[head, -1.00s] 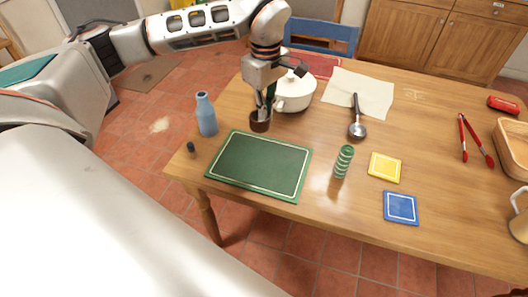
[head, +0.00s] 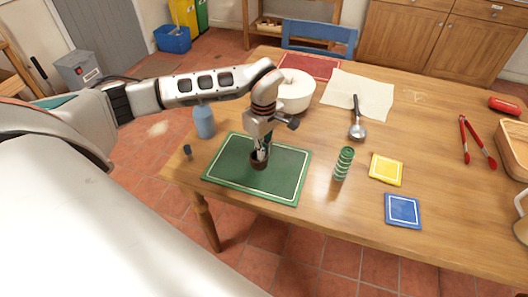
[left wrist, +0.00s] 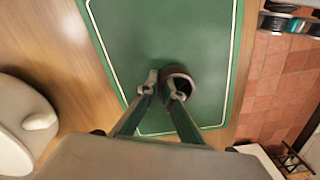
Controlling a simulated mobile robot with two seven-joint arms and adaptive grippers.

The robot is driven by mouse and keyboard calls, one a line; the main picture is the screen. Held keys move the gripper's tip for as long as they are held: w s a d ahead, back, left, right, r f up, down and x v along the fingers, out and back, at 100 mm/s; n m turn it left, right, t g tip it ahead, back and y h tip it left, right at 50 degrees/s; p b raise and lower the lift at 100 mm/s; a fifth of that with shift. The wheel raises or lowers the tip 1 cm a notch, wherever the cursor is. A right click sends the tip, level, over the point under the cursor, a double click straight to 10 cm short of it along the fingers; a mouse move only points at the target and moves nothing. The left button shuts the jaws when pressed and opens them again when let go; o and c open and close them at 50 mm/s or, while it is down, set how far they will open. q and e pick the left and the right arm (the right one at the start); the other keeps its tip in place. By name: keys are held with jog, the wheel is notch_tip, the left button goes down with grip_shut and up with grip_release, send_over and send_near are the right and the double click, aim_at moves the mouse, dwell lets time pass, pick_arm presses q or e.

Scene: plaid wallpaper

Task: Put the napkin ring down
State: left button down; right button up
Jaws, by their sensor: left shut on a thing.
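The napkin ring (head: 259,163) is a small dark brown ring. It is over the green placemat (head: 232,179), near its middle; I cannot tell whether it touches the mat. My left gripper (head: 260,153) points down and is shut on the ring. In the left wrist view the ring (left wrist: 182,74) shows at the right fingertip of the gripper (left wrist: 164,86), with the green mat (left wrist: 125,30) behind it. The fingers hide part of the ring. My right gripper is not in view.
A blue bottle (head: 204,121) and a small dark bottle (head: 188,152) stand left of the mat. A white pot (head: 296,93) stands behind the gripper. A green striped cylinder (head: 343,163), yellow coaster (head: 386,169) and blue coaster (head: 403,211) are to the right.

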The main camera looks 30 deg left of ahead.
pick_arm(q)
jog(key=shift+r, duration=0.1)
jog(key=shift+f, duration=0.2)
jog(key=c, duration=2.2)
grip_release()
jog(key=shift+c, duration=0.2)
jog(key=shift+r, duration=0.1)
notch_tip(320, 180, up, 12)
jog(key=p, duration=0.1)
jog(key=shift+r, duration=0.1)
